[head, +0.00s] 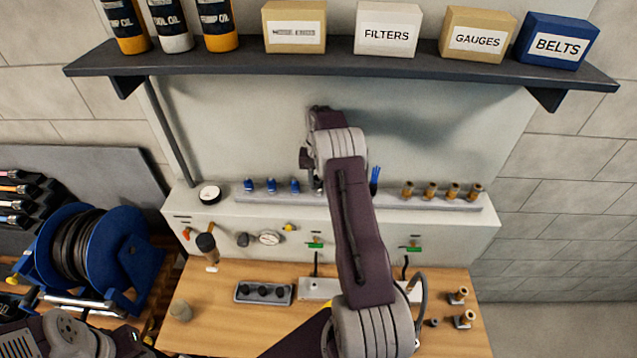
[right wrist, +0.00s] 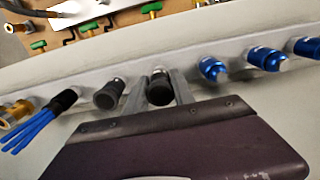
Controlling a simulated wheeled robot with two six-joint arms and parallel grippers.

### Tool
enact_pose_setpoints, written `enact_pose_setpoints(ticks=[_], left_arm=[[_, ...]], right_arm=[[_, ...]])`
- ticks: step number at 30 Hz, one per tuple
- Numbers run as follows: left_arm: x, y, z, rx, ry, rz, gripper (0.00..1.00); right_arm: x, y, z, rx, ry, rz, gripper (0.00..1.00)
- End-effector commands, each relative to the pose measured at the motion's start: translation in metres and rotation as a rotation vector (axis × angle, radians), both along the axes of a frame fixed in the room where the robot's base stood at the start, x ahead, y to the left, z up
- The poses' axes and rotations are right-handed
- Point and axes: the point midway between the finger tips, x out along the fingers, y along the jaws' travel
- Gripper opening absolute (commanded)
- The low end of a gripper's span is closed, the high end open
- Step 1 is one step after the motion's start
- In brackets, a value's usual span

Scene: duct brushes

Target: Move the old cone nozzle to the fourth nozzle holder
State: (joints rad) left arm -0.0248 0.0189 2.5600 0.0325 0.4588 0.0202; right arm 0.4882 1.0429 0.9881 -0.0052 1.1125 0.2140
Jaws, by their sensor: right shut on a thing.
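My right gripper (right wrist: 159,92) is shut on a black cone nozzle (right wrist: 159,89), with one grey finger on each side of it. The nozzle is at the holder rail (head: 392,201), in the fourth place counting from the left in the head view, beside the third blue nozzle (right wrist: 212,69). I cannot tell whether it is fully seated. Another black nozzle (right wrist: 109,94) sits on its other side, then a blue-bristled brush (right wrist: 38,124). In the head view my right arm hides both black nozzles. My left gripper is not clearly visible; only parts of my left arm show at the lower left.
Brass nozzles (head: 430,190) fill the rail's right end. A shelf (head: 335,62) with boxes and oil bottles hangs above. The wooden bench (head: 235,321) below holds a dark tray (head: 243,291) and loose brass fittings (head: 459,295). A blue hose reel (head: 118,252) stands left.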

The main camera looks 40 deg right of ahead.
Motion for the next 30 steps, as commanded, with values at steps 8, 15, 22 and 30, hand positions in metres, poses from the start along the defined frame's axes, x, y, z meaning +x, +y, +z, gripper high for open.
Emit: enact_pose_setpoints(ticks=[8, 15, 22, 30], left_arm=[[0.0, 0.0, 0.0012, 0.0, 0.0, 0.0, 0.36], [0.0, 0.0, 0.0021, 0.0, 0.0, 0.0, 0.36], [0.0, 0.0, 0.0011, 0.0, 0.0, 0.0, 0.36], [0.0, 0.0001, -0.0022, 0.0, 0.0, 0.0, 0.36]], right_arm=[[0.0001, -0.0001, 0.0006, 0.0, 0.0, 0.0, 0.0], [-0.0001, -0.0002, 0.0001, 0.0, 0.0, 0.0, 0.0], [-0.0001, -0.0002, -0.0014, 0.0, 0.0, 0.0, 0.0], [0.0, -0.0003, -0.0069, -0.001, -0.001, 0.0, 0.0]])
